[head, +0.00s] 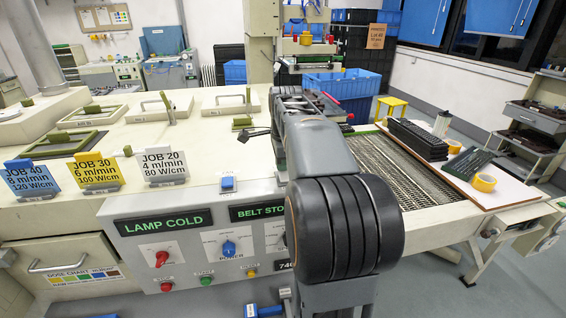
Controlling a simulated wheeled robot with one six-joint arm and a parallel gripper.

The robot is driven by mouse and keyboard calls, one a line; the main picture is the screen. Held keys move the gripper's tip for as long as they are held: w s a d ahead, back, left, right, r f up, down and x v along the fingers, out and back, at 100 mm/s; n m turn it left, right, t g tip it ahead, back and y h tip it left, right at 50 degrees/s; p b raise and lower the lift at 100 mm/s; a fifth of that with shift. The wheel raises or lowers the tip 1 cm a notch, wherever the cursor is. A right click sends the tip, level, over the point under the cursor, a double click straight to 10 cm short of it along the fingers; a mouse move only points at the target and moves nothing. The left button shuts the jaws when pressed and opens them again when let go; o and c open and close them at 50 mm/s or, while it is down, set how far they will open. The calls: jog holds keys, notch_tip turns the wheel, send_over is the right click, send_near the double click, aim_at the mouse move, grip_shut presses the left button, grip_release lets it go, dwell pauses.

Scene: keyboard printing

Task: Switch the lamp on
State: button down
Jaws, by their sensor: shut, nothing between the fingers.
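The control panel (190,262) faces me at the lower middle. Its left display (163,224) reads "LAMP COLD". A red knob (161,258) sits below that display. Below it are a red button (166,287), a green button (207,282) and a yellow button (250,273). A blue dial (229,248) sits to the right. My gripper (243,138) is small and dark, shut and empty, over the cream machine top behind the panel, apart from the knob. My arm hides the panel's right part, including the end of the "BELT STO" display (257,211).
Job cards (96,172) stand along the machine's top edge at left. A blue rocker (228,184) sits above the panel. A mesh belt (385,165) runs at right, beside a board (500,185) with black parts and yellow tape rolls. A drawer (65,262) is at lower left.

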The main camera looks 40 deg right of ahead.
jog(key=shift+g+p, duration=0.3)
jog(key=shift+p, duration=0.5)
jog(key=shift+w+d+f+p, duration=0.1)
jog(key=shift+w+p, duration=0.05)
jog(key=shift+p, duration=0.35)
jog(key=shift+f+g+y+p, duration=0.3)
jog(key=shift+f+g+p, duration=0.15)
jog(key=shift+f, duration=0.4)
jog(key=shift+s+r, duration=0.2)
jog(key=shift+s, duration=0.1)
notch_tip(320, 180, up, 15)
jog(key=w+d+p, duration=0.1)
jog(key=w+p, duration=0.1)
jog(key=p, duration=0.1)
jog(key=shift+w+f+p, duration=0.2)
jog(key=shift+w+p, duration=0.15)
jog(key=shift+w, duration=0.05)
